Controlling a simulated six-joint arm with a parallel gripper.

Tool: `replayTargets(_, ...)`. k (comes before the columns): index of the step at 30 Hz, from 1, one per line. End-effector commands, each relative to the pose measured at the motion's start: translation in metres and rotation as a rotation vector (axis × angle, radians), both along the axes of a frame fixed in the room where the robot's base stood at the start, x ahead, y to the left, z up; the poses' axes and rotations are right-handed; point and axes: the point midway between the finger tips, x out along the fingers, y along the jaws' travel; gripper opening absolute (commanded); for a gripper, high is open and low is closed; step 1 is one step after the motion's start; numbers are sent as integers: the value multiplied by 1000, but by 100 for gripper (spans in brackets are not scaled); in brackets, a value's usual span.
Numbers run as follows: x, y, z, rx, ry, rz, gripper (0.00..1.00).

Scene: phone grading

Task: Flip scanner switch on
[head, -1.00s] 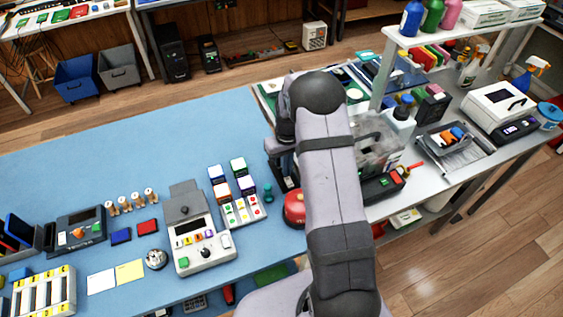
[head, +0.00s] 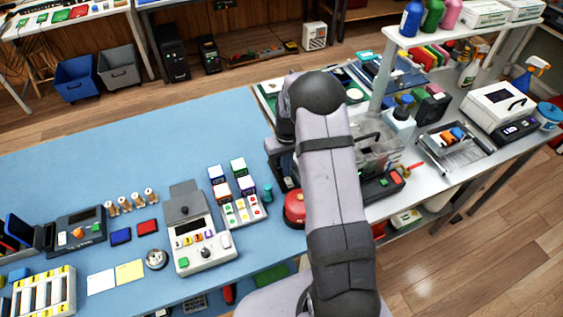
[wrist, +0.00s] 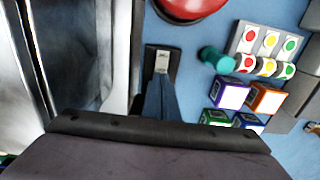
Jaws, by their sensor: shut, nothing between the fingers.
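A small black plate with a silver metal piece (wrist: 162,60), which looks like the scanner switch, lies on the blue mat in the wrist view. Its lever position cannot be told. My gripper (wrist: 160,84) is shut and empty, its dark fingers pointing at the plate and covering its lower part. I cannot tell whether they touch it. In the head view my gripper (head: 279,151) is a dark shape left of my arm, partly hidden by it. The dark plate (head: 290,182) shows below it, also partly covered.
A red dome button (head: 294,207) and a teal peg (head: 267,192) stand close to the plate. Coloured cubes (head: 238,166) and a dotted button panel (head: 243,211) are to the left. A clear box (head: 379,152) stands to the right. The blue mat (head: 140,160) is clear farther left.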

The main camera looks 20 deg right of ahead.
Motion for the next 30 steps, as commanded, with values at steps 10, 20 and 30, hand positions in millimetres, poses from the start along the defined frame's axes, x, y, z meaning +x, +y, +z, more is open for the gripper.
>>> replayTargets(10, 0, 0, 0, 0, 0, 0, 0)
replayTargets(20, 0, 0, -2, 0, 0, 0, 0)
replayTargets(30, 0, 0, -6, 0, 0, 0, 0)
